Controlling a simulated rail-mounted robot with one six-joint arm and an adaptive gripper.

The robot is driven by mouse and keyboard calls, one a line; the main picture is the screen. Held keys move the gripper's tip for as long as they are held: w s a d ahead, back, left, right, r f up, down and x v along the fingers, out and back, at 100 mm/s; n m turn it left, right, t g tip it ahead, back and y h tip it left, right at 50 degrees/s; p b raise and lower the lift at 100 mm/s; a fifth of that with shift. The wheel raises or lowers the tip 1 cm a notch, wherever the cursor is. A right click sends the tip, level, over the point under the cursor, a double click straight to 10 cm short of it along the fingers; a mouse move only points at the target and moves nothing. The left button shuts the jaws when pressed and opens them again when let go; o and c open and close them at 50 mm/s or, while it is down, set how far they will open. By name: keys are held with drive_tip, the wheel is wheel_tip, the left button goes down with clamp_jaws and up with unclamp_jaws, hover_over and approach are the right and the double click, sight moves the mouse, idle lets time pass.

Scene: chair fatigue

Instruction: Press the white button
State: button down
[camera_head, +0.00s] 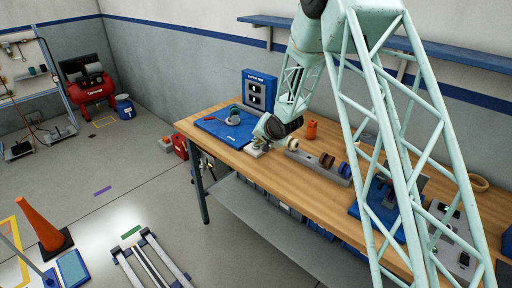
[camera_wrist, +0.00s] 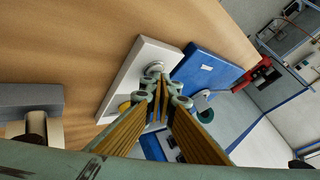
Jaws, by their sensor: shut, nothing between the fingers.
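A white control box (camera_wrist: 150,52) lies on the wooden workbench (camera_wrist: 60,45) in the wrist view. On it are a pale round button (camera_wrist: 154,68) and a yellow button (camera_wrist: 124,106). My gripper (camera_wrist: 161,80) is shut and empty, its fingertips over the box right beside the pale button. I cannot tell whether they touch it. The fingers cover part of the box. In the head view my gripper (camera_head: 259,145) is low over the white box (camera_head: 254,153) near the bench's front edge, and the buttons are too small to make out.
A blue plate (camera_head: 216,126) lies left of the box, with a blue panel (camera_head: 258,91) behind it. A grey holder (camera_head: 318,168) with round parts stands to the right. A red object (camera_head: 180,147) is by the bench's left end. An orange cylinder (camera_head: 312,130) stands farther back.

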drive_tip(key=shift+r, duration=0.1)
idle(0.3)
drive_tip(key=shift+r+p, duration=0.7)
drive_tip(key=shift+p, duration=0.15)
drive_tip(key=shift+r+p, duration=2.25)
drive_tip(key=shift+r, duration=0.25)
